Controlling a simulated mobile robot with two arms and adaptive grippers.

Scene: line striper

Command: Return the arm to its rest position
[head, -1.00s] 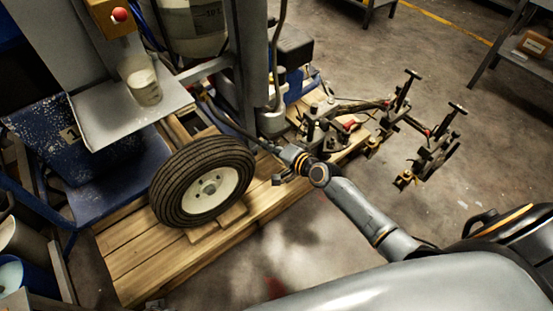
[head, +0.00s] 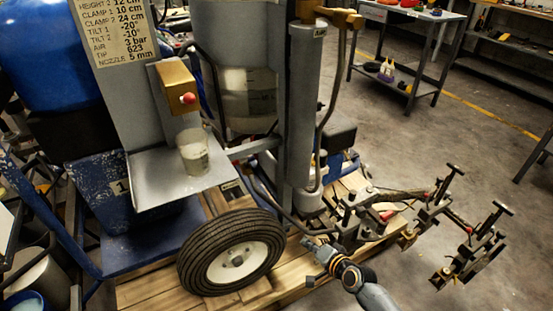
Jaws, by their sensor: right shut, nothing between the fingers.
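My right arm comes in from the bottom edge, and its gripper (head: 311,247) is small and dark beside the wheel, low over the wooden pallet. It is shut, with nothing seen in it. The line striper stands on the wooden pallet (head: 245,294). Its black-tyred wheel (head: 232,252) is left of the gripper, and its clamp and arm assembly (head: 400,214) extends to the right. I cannot tell whether the gripper touches any of these. My left gripper is not in view.
A grey shelf (head: 188,172) with a clear cup (head: 194,152) stands left, under a yellow box with a red button (head: 187,98). A settings sign (head: 120,40) hangs at the upper left. A workbench (head: 410,15) is at the back. The floor (head: 470,130) at right is open.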

